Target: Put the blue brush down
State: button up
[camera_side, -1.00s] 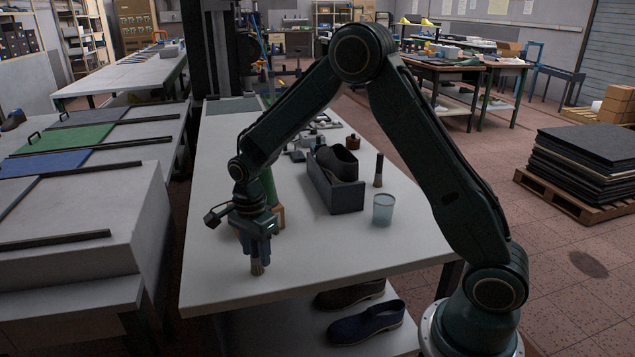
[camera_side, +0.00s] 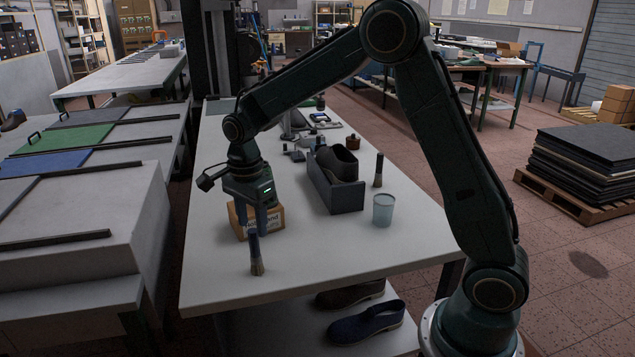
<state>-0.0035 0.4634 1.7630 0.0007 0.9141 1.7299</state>
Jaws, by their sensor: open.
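The blue brush (camera_side: 255,254) stands upright on the white table, bristles down and blue handle up, near the table's front left. My gripper (camera_side: 262,222) is open and empty. The gripper hides part of the box.
A dark grey tray (camera_side: 337,198) holding a dark shoe (camera_side: 338,163) stands right of the gripper. A translucent cup (camera_side: 383,210) and another brush (camera_side: 378,171) stand to its right. Small tools lie farther back. The table's front is clear around the blue brush.

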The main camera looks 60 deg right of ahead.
jog(key=shift+r, duration=2.1)
jog(key=shift+s+r, duration=0.1)
jog(key=shift+s+r, duration=0.15)
jog(key=shift+r, duration=0.05)
jog(key=s+r+n+t, duration=0.2)
jog(key=s+r+n, duration=0.2)
jog(key=s+n, duration=0.6)
jog(key=s+r+n+t, duration=0.3)
jog(key=s+n, duration=0.6)
jog(key=s, duration=0.8)
jog(key=shift+s+r+n+t, duration=0.15)
jog(key=shift+r+n+t, duration=0.2)
jog(key=shift+r, duration=0.6)
